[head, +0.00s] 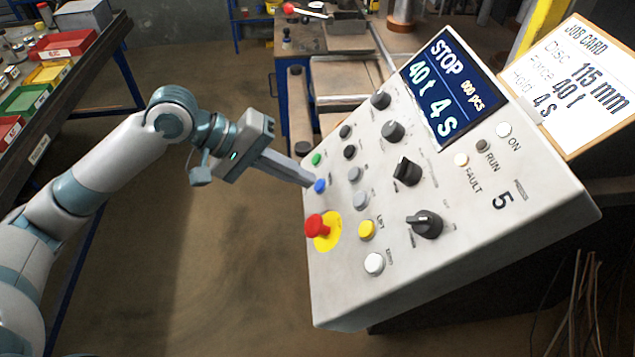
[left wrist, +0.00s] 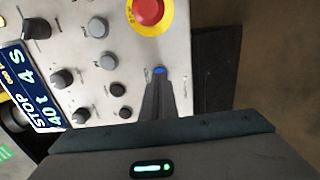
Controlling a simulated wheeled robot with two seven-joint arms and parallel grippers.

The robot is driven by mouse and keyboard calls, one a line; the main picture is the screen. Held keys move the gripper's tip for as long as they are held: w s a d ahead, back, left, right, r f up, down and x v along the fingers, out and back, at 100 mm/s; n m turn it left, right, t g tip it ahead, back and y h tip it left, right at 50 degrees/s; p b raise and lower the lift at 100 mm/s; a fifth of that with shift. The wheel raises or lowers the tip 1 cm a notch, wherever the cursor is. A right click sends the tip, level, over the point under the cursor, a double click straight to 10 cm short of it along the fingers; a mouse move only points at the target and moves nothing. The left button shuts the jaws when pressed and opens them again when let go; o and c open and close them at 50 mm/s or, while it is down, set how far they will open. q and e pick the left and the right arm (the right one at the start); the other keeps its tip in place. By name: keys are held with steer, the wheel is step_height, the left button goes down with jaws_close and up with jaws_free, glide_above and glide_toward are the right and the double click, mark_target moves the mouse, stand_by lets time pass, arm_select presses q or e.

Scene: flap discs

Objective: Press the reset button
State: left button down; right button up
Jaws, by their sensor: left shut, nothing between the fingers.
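The control panel (head: 450,185) is a tilted light-grey box with buttons, knobs and a screen. A blue button (head: 320,186) sits near its left edge, between a green button (head: 316,159) and the red emergency stop (head: 317,226). Its label is too small to read, so I cannot confirm that it is the reset button. My left gripper (head: 310,182) is shut and empty, its fingertips right at the blue button. In the left wrist view the blue button (left wrist: 160,70) shows just beyond the fingertips; I cannot tell whether they touch it. My right gripper is not in view.
The red emergency stop on its yellow disc is close to the fingertips. Grey, yellow and white buttons and black knobs (head: 425,223) cover the panel. The screen (head: 446,86) reads STOP, 40 t, 4 s. A job card (head: 572,85) stands behind. Floor is clear left of the panel.

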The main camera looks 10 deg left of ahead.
arm_select(q)
steer(key=shift+w+d+f, duration=0.15)
steer(key=shift+d+f, duration=0.3)
steer(key=shift+d, duration=0.1)
stand_by(0.7)
steer(key=shift+f+p, duration=0.1)
steer(key=shift+p, duration=0.7)
stand_by(1.0)
stand_by(0.4)
steer(key=shift+p+v, duration=1.05)
steer(key=shift+v, duration=0.15)
steer(key=shift+p+v, duration=1.95)
steer(key=shift+v, duration=0.85)
